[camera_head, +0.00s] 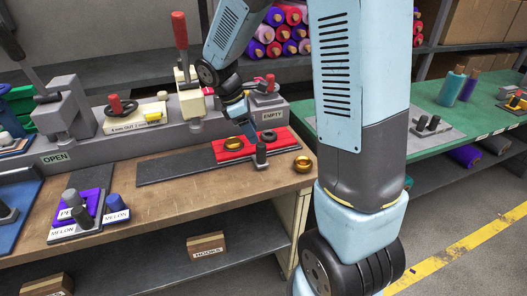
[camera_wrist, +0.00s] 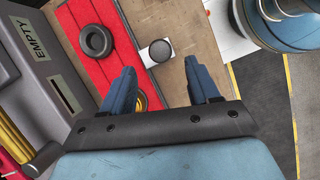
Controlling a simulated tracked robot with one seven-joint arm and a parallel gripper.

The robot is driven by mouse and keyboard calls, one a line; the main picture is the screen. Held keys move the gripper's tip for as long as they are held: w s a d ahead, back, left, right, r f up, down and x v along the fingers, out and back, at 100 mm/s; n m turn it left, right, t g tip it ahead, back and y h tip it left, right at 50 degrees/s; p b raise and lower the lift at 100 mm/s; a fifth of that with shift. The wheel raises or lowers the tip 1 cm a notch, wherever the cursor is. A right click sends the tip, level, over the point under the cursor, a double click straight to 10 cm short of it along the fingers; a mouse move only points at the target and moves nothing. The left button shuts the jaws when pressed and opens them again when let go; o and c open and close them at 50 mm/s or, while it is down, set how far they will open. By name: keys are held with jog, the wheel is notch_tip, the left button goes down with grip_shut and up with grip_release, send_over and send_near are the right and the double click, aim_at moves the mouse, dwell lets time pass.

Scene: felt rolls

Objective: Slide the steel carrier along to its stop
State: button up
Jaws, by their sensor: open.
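A dark upright peg on a small light metal plate, which looks like the steel carrier (camera_head: 261,155), stands at the front edge of the red felt strip (camera_head: 281,138). In the wrist view the carrier's round peg top (camera_wrist: 160,50) lies just beyond and between my fingertips, with red felt on its left. My gripper (camera_head: 247,132) is open and points down over the strip, close behind the peg in the head view. In the wrist view my gripper (camera_wrist: 160,78) has nothing between its fingers. I cannot make out a stop.
A brass ring (camera_head: 303,164) lies right of the carrier; another ring (camera_head: 235,143) lies on the red strip. A dark strip (camera_head: 180,166) runs left. A grey housing labelled EMPTY (camera_head: 272,115) stands behind.

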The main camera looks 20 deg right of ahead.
aim_at(259, 144)
jog(key=x, duration=0.9)
jog(key=shift+f, duration=0.1)
grip_shut()
dwell(0.4)
